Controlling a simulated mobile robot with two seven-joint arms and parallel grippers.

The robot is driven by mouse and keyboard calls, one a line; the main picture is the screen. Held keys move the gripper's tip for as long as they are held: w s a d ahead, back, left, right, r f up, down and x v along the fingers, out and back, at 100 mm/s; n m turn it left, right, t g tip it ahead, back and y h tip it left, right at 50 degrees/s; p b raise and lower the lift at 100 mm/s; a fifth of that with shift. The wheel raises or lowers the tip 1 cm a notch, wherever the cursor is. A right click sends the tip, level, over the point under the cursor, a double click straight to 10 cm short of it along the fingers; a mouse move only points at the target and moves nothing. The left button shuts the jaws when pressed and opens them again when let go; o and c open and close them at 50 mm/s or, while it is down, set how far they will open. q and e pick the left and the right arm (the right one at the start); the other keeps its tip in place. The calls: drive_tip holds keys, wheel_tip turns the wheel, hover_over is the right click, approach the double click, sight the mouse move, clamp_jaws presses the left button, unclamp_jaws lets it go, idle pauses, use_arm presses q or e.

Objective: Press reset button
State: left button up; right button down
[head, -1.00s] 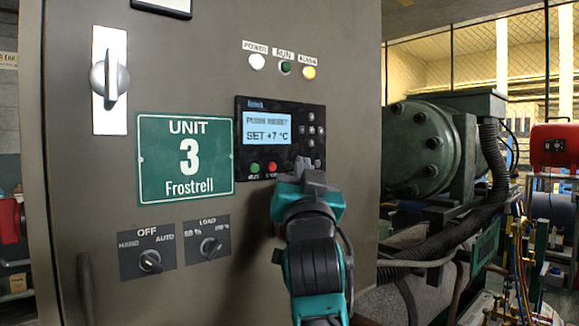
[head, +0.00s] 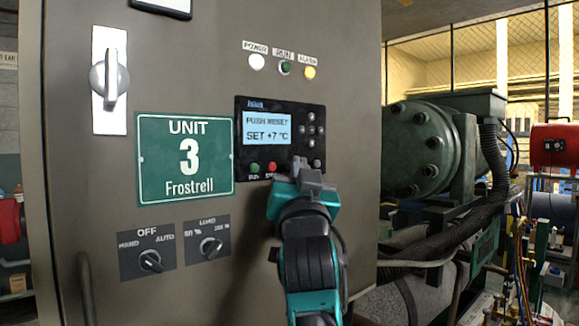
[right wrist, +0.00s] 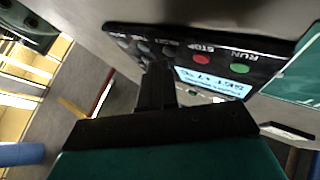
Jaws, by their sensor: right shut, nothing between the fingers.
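The black control panel (head: 280,104) on the cabinet has a lit display (head: 267,130) reading "PUSH RESET" and "SET +7 °C". Its bottom row holds a green run button (head: 254,168), a red stop button (head: 271,167) and grey buttons to their right. My right gripper (head: 303,165) is shut and empty, its tips at this row just right of the red button. My left gripper is not in view.
Above the panel are power, run and alarm lamps; the alarm lamp (head: 310,72) looks yellow. A green "Unit 3" sign (head: 185,157) and two rotary switches (head: 211,247) are to the left. A green compressor (head: 425,150) and hoses stand right of the cabinet.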

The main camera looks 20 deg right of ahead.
drive_tip(key=shift+w+a, duration=0.1)
drive_tip(key=shift+w, duration=0.25)
idle(0.3)
idle(0.4)
drive_tip(key=shift+s+d, duration=0.2)
drive_tip(key=shift+s, duration=0.5)
drive_tip(key=shift+s, duration=0.1)
drive_tip(key=s, duration=0.1)
drive_tip(key=s+d+p, duration=0.1)
drive_tip(key=s, duration=0.2)
drive_tip(key=shift+s+d+p, duration=0.3)
drive_tip(key=shift+p, duration=0.1)
drive_tip(key=shift+s+f, duration=0.1)
idle(0.3)
